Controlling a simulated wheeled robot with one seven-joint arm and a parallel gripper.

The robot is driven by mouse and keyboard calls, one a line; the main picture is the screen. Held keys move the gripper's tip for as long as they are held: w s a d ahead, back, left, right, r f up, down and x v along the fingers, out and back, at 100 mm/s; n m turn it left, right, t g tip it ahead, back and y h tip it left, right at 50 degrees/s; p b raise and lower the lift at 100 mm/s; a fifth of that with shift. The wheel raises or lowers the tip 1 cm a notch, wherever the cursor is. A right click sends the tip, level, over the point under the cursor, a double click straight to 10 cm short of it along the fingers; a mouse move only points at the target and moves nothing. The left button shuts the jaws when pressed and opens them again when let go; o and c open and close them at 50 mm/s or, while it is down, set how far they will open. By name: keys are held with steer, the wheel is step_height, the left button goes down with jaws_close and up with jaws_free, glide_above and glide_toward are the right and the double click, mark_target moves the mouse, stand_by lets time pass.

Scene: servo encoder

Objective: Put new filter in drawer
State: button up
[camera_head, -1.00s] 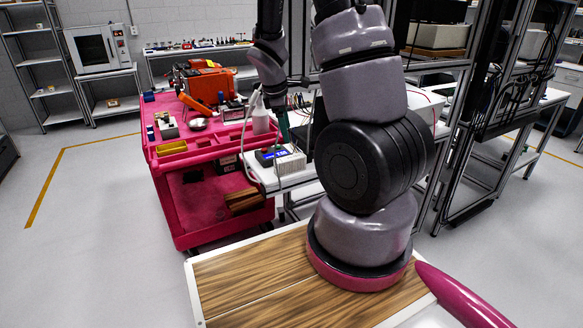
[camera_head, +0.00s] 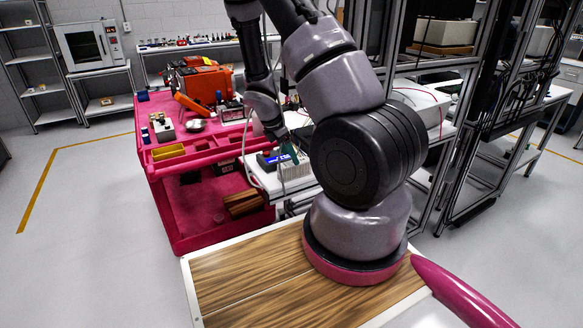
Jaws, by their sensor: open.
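My gripper (camera_head: 290,150) hangs at the end of my arm, over the small white table (camera_head: 262,181) in the middle of the view. It is open, but the fingers are small and partly hidden, with a dark green part showing. Just below and beside it are a blue-and-black box (camera_head: 268,160) and a pale ribbed block (camera_head: 296,170). I cannot tell whether the gripper touches either. I cannot identify the new filter for sure among these things. No drawer is clearly recognisable.
A pink cart (camera_head: 160,190) stands left of the white table. It carries an orange-red machine (camera_head: 205,82), a yellow tray (camera_head: 168,152) and small items. Metal frames (camera_head: 465,140) stand at right. Floor at left is clear.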

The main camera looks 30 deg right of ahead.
mark_target(292, 163)
steer(key=x, duration=0.7)
steer(key=shift+w+a+f, duration=0.1)
steer(key=shift+f, duration=0.05)
jaws_close()
